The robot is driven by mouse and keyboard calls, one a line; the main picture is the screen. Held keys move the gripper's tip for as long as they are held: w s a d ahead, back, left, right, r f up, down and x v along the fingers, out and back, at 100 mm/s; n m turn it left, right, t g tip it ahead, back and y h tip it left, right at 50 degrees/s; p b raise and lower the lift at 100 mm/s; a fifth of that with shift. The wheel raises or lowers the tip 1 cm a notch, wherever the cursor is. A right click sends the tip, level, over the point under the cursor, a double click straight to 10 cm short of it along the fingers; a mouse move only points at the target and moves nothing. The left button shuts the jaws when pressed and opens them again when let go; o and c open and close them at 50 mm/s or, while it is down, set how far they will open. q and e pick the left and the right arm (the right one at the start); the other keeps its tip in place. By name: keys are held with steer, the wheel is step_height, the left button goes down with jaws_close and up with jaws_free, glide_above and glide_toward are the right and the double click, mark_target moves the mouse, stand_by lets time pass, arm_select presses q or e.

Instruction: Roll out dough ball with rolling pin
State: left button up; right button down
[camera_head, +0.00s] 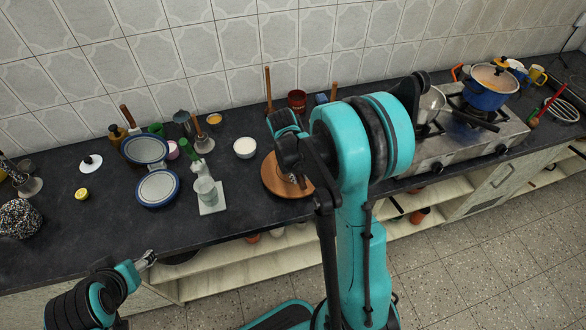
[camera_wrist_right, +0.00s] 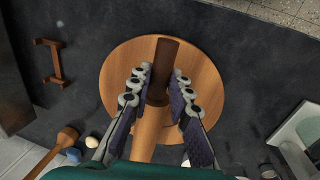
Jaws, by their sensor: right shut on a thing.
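A round wooden board (camera_head: 270,182) lies on the dark counter, partly hidden by my right arm in the head view. It fills the middle of the right wrist view (camera_wrist_right: 205,65). My right gripper (camera_wrist_right: 160,75) is over the board, its fingers on both sides of the wooden rolling pin (camera_wrist_right: 168,52) and shut on it. The pin has a dark brown part and a lighter part, running lengthwise between the fingers. I cannot make out a dough ball; the pin or gripper may hide it. My left gripper (camera_head: 146,259) is low in front of the counter, away from the board; its jaws are unclear.
A white bowl (camera_head: 245,147), blue-rimmed plates (camera_head: 157,188) and a white block with a cup (camera_head: 206,192) stand left of the board. A stove with a blue pot (camera_head: 490,88) is at right. A small wooden stand (camera_wrist_right: 50,62) is near the board.

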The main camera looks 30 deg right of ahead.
steer(key=shift+f, duration=0.3)
steer(key=shift+d+b, duration=0.2)
steer(key=shift+b, duration=0.2)
steer(key=shift+s+d+f, duration=0.1)
steer(key=shift+s+f, duration=0.05)
steer(key=shift+f, duration=0.05)
steer(key=shift+w+a+r, duration=0.1)
steer(key=shift+w+a, duration=0.1)
steer(key=shift+a, duration=0.1)
steer(key=shift+a+b, duration=0.3)
steer(key=shift+a, duration=0.05)
steer(key=shift+d, duration=0.1)
